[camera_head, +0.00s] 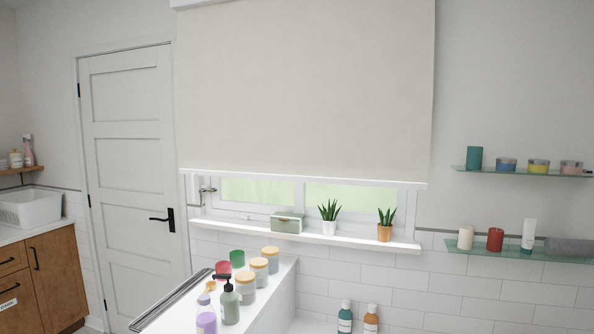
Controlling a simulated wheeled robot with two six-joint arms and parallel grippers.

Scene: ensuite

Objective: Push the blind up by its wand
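A cream roller blind (305,85) hangs over most of the window in the head view. Its white bottom bar (300,178) sits a little above the sill, tilting slightly down to the right. A strip of window (258,190) with green outside shows below the bar. A small metal fitting (207,189) shows just under the bar's left end; I cannot tell whether it belongs to the blind or the window. I cannot clearly make out a wand. Neither of my grippers is in view.
The white sill (310,236) holds a green box (287,222) and two potted plants (329,216) (385,224). A white ledge (268,290) below carries several jars and bottles. Glass shelves (525,171) (520,248) are at right, a closed door (130,180) at left.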

